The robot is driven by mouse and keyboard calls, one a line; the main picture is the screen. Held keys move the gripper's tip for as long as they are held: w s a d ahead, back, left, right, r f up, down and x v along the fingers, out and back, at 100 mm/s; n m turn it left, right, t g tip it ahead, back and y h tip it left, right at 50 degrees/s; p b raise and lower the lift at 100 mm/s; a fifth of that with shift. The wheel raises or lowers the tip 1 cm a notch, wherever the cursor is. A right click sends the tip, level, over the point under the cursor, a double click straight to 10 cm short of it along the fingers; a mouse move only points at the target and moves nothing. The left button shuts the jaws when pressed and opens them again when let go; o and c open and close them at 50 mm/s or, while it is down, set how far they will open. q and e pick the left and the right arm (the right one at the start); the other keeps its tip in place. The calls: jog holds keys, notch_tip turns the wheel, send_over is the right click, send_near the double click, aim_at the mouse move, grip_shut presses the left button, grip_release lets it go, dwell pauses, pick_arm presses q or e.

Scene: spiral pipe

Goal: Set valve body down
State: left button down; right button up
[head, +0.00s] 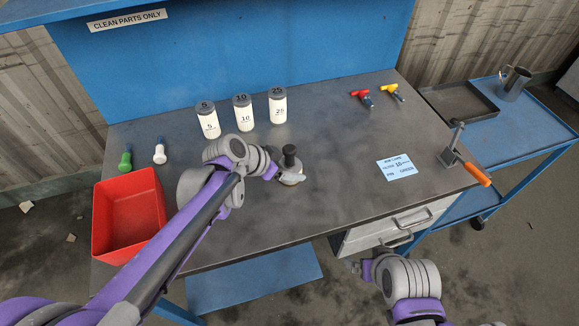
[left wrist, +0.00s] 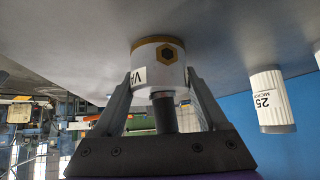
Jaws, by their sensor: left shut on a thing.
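The valve body (head: 291,178) is a small pale, rounded piece with a dark upright knob on top, over the middle of the bench. In the left wrist view it is a white cylinder (left wrist: 158,66) with a gold band, a hexagon mark and a dark stem. My left gripper (head: 276,173) is shut on it, one finger on each side in the left wrist view (left wrist: 163,82). It is upright and at or very close to the bench top; I cannot tell whether it touches. My right gripper (head: 361,268) is off the front edge, its jaws unclear.
Three white filter cylinders (head: 243,114) stand at the back of the bench (head: 330,150). A job card (head: 397,167), an orange-handled clamp (head: 470,165) and red and yellow tools (head: 362,99) are at right.

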pick_arm(q)
grip_release()
jog(key=p+v, duration=0.1)
jog(key=v, duration=1.1)
